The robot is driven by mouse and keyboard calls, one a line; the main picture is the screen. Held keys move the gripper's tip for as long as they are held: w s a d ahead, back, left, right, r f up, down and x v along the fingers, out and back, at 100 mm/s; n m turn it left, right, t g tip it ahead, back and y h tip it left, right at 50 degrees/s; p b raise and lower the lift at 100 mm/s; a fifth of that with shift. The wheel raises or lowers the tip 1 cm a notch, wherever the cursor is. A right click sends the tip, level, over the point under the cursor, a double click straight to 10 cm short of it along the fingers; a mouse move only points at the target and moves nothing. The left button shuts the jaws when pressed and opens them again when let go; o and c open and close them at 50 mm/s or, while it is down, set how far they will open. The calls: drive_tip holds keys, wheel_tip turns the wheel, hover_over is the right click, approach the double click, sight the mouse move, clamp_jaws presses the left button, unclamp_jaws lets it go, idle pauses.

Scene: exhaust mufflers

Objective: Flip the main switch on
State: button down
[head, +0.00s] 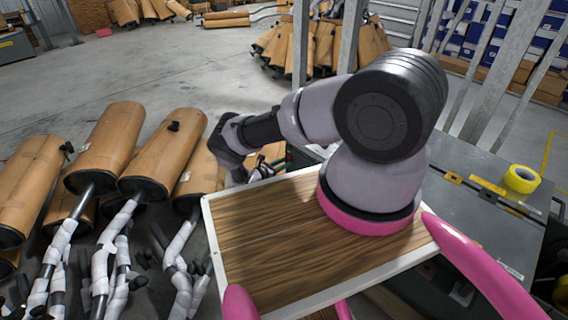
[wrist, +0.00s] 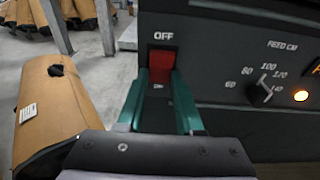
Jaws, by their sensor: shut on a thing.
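The main switch (wrist: 161,66) is a red rocker in a dark panel (wrist: 225,62) in the wrist view. "OFF" is printed above it, and smaller lettering, hard to read, shows below the red part. My gripper (wrist: 160,88) has green fingers, one on each side of the switch, closed in on it from the left and right. The lower part of the switch lies between the fingers. In the head view my arm reaches away to the left, and the fingertips and switch cannot be made out.
Right of the switch is a "FEED CM" dial (wrist: 261,91) with a lit orange lamp (wrist: 300,95). A brown muffler (wrist: 55,105) stands close on the left. Several mufflers (head: 108,145) fill the left floor in the head view. Yellow tape (head: 521,179) lies on a grey surface at right.

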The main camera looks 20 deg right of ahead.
idle(0.3)
drive_tip(key=c, duration=0.6)
unclamp_jaws()
drive_tip(key=shift+o, duration=0.2)
drive_tip(key=v, duration=1)
drive_tip(key=shift+s+a, duration=0.2)
drive_tip(key=shift+a, duration=0.15)
